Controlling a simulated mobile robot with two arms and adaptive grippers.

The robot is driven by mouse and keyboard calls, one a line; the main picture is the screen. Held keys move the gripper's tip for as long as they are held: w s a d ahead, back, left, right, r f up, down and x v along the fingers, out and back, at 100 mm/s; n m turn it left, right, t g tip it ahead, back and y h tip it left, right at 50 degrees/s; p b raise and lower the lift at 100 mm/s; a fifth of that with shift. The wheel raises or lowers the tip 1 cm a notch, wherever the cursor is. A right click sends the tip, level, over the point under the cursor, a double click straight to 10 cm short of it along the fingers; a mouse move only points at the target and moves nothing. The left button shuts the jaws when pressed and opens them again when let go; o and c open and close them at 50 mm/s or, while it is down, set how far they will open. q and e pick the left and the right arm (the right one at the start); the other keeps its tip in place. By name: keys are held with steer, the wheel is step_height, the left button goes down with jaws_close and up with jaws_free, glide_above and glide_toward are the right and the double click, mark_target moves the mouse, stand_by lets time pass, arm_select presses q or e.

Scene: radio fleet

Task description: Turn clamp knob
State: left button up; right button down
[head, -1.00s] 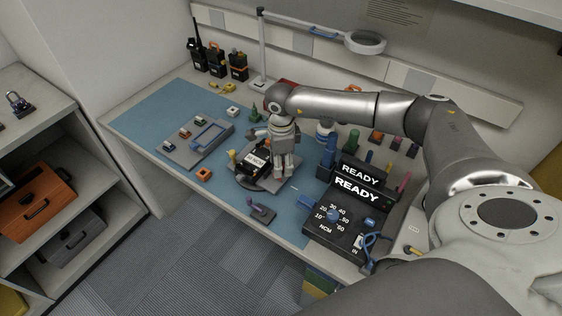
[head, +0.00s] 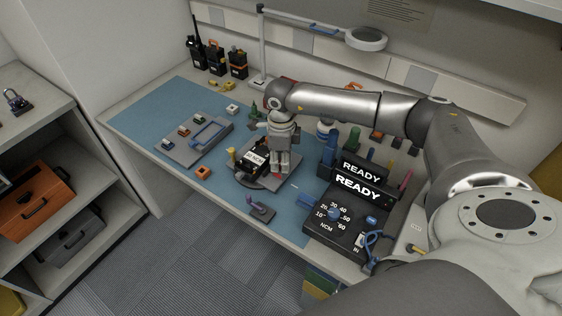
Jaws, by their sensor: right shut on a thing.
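The clamp fixture (head: 285,179) is a dark turntable base with a grey plate on the blue mat, holding a black radio (head: 254,160) with a white label. My right gripper (head: 280,165) points down at the right side of the radio, with its fingers shut on the clamp knob. Only a little of the knob shows, as red between and beside the fingertips; the fingers hide the rest. My left gripper is out of view.
A black tester (head: 345,236) reading READY stands to the right. A grey parts tray (head: 186,150) lies to the left, and an orange part (head: 203,173) and a purple-handled tool (head: 261,210) lie near the front. Radios (head: 215,60) stand at the back left.

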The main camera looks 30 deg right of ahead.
steer(key=m+b, duration=0.2)
steer(key=m, duration=0.4)
steer(key=m+b, duration=0.1)
steer(key=m, duration=0.5)
steer(key=shift+m, duration=0.4)
steer(key=m, duration=1)
steer(key=shift+r, duration=0.1)
steer(key=shift+m, duration=1.7)
steer(key=c, duration=1.2)
jaws_free()
